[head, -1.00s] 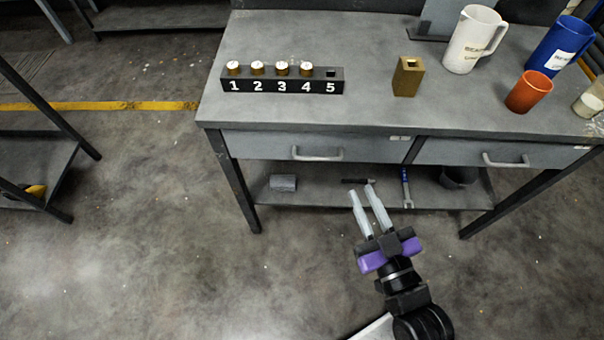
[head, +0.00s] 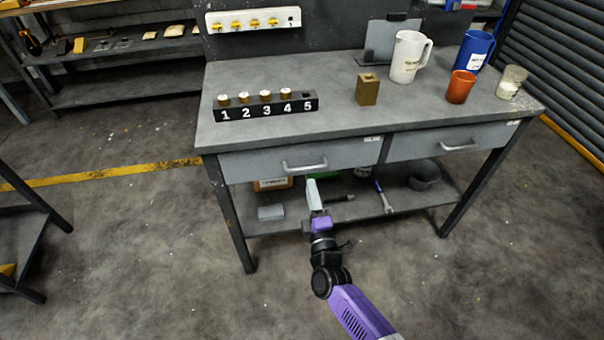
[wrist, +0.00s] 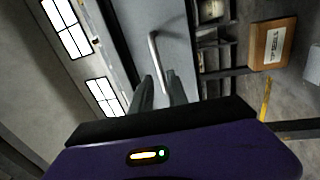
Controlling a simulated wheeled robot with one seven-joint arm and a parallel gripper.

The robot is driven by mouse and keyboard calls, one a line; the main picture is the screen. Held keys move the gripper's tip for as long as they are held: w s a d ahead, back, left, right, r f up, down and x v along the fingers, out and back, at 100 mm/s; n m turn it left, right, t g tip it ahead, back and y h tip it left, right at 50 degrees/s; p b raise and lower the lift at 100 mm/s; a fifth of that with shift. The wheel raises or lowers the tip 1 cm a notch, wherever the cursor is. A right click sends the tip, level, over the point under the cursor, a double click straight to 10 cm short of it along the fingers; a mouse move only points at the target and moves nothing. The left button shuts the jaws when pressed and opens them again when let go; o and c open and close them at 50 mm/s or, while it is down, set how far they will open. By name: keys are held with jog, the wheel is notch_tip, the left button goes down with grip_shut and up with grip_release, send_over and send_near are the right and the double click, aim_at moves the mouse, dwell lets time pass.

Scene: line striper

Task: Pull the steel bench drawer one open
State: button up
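The steel bench (head: 290,90) has two grey drawers side by side under its top. The left drawer (head: 240,163) and the right drawer (head: 420,143) both look shut, each with a bar handle. Their small labels are too small to read. My gripper (head: 313,186) is just below and in front of the left drawer's handle (head: 304,165), with its fingers pointing toward the bench. In the wrist view my gripper's two fingers (wrist: 160,85) are apart, and the handle (wrist: 155,50) shows ahead of them. I see no clear contact.
On the bench top stand a numbered block (head: 265,107) with brass pieces, a brown block (head: 367,89), a white jug (head: 408,57), a blue jug (head: 474,50) and an orange cup (head: 461,87). A lower shelf (head: 350,205) holds a wrench and boxes. The floor in front is clear.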

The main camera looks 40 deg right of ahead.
aim_at(306, 169)
jog(key=shift+b+x, duration=0.5)
jog(key=shift+x, duration=3.35)
grip_shut()
